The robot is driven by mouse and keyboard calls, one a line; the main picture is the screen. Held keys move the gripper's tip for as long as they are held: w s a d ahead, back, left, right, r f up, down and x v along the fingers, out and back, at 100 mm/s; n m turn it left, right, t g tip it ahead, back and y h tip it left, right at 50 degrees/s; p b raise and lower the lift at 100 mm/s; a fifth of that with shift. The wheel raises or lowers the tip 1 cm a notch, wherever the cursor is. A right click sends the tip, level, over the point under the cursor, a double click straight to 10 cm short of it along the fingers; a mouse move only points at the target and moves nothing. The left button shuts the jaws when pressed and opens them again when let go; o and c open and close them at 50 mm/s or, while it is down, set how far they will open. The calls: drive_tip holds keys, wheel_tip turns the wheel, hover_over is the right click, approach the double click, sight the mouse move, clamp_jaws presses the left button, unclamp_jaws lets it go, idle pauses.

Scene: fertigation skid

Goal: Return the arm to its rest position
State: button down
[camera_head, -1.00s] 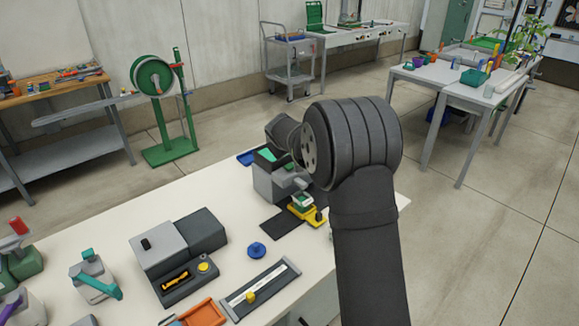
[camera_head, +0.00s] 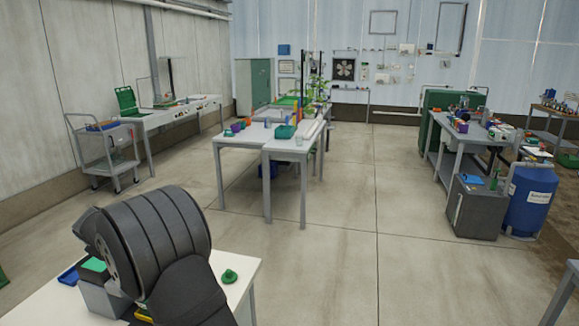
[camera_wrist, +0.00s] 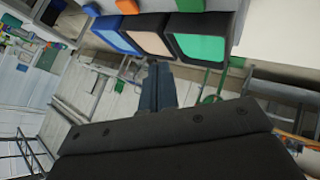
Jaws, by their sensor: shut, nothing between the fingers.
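My arm (camera_head: 160,245) fills the lower left of the head view, bent over the corner of the white bench (camera_head: 50,305). Its gripper is hidden there. In the wrist view, my gripper's dark blue fingers (camera_wrist: 158,86) stick up from the wide dark gripper body (camera_wrist: 170,145). They are together, with nothing between them. The wrist view is strongly tilted, with bench items at the top and the hall beyond.
Near the arm, a grey box with a green top (camera_head: 95,265) and a green knob-like piece (camera_head: 229,276) are on the bench. In the wrist view, blue, beige and green panels (camera_wrist: 200,47) lie above the fingers. Open floor (camera_head: 340,255) lies right of the bench.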

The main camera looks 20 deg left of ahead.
wheel_tip(320, 180, up, 2)
drive_tip(key=shift+r, duration=0.2)
drive_tip(key=shift+f, duration=0.1)
